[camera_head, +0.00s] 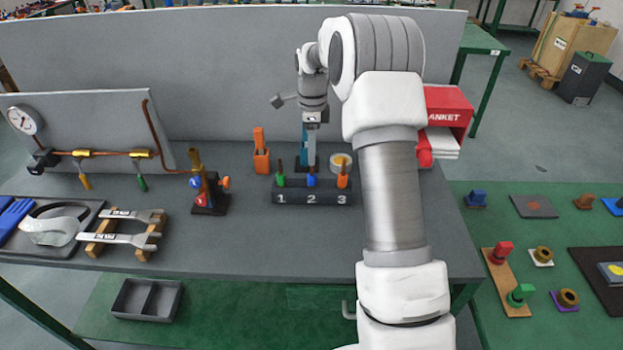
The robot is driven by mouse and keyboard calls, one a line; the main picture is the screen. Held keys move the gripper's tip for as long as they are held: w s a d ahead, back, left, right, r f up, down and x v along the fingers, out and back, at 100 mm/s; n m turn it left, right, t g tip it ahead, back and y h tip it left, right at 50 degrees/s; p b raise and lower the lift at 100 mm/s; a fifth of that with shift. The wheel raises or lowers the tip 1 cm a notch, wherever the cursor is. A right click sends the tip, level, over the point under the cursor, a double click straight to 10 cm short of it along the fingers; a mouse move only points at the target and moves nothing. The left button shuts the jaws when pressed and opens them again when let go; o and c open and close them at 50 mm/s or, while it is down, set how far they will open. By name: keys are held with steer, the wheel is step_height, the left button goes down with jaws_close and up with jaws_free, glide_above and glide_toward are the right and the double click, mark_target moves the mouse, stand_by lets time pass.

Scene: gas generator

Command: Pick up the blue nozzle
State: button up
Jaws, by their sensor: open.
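The blue nozzle (311,179) stands upright in the slot marked 2 of a black holder (331,197) on the grey bench. A green nozzle (281,178) stands in slot 1 on its left and an orange nozzle (343,180) in slot 3 on its right. My gripper (312,148) points down, appears in line above the blue nozzle, and holds nothing that I can see. The jaws are small in this view, and the exact gap between them and the nozzle's top is hard to tell.
A blue upright object (304,148) stands behind my gripper, partly hidden. An orange holder (261,158) and a tape roll (341,162) are near the black holder. A valve assembly (208,190) and wrenches (121,239) are at left. The bench front is clear.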

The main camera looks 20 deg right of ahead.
mark_target(312, 174)
step_height(312, 174, down, 10)
steer(key=shift+r+p, duration=0.1)
steer(key=shift+p, duration=0.2)
jaws_close()
stand_by(0.4)
